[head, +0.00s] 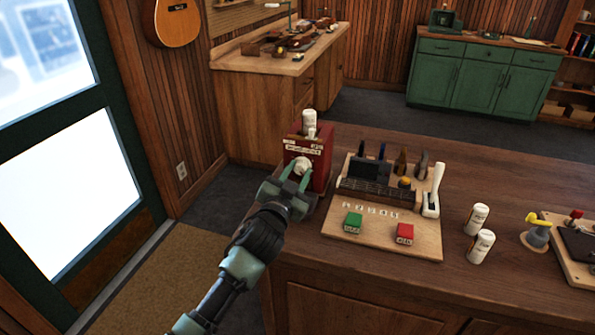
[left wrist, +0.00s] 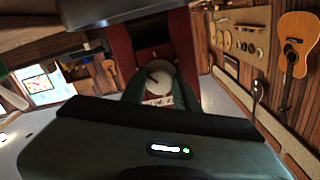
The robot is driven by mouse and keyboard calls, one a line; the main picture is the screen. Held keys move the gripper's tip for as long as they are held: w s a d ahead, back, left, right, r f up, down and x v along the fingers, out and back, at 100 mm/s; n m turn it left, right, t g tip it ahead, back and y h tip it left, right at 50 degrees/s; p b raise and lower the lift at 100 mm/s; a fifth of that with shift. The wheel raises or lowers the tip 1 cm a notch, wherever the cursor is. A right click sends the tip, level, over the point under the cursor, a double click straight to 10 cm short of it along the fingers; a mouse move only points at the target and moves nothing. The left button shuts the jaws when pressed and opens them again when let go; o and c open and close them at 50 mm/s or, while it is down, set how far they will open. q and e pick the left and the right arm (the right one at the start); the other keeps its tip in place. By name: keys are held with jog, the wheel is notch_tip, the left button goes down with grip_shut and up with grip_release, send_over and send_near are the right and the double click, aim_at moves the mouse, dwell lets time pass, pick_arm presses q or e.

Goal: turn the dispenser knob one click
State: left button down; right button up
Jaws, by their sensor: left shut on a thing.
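The dispenser (head: 319,155) is a red box with a pale label, standing at the left end of the wooden counter. Its round white knob (head: 302,165) is on the front face; the knob also shows in the left wrist view (left wrist: 159,76). My left gripper (head: 299,174) reaches up from below in the head view. Its green fingers are on either side of the knob and shut on it. In the left wrist view the two fingers (left wrist: 160,88) flank the knob, with the gripper body hiding the dispenser's lower part. My right gripper is in neither view.
White bottles (head: 480,246) stand farther right. Bare counter (head: 500,180) lies behind them. A glazed door (head: 60,180) is at left.

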pick_arm(q)
jog(key=m, duration=0.2)
jog(key=r+m+p, duration=0.1)
jog(key=m, duration=0.2)
jog(key=shift+w, duration=0.1)
jog(key=shift+m+p, duration=0.3)
jog(key=shift+m, duration=0.8)
jog(key=c, duration=1.1)
grip_release()
jog(key=shift+a, duration=0.1)
jog(key=shift+o, duration=0.2)
jog(key=shift+w+d+f, duration=0.15)
jog(key=shift+d+f, duration=0.05)
jog(key=shift+f, duration=0.2)
jog(key=b+v, duration=0.1)
jog(key=v, duration=0.7)
jog(key=shift+w+r, duration=0.1)
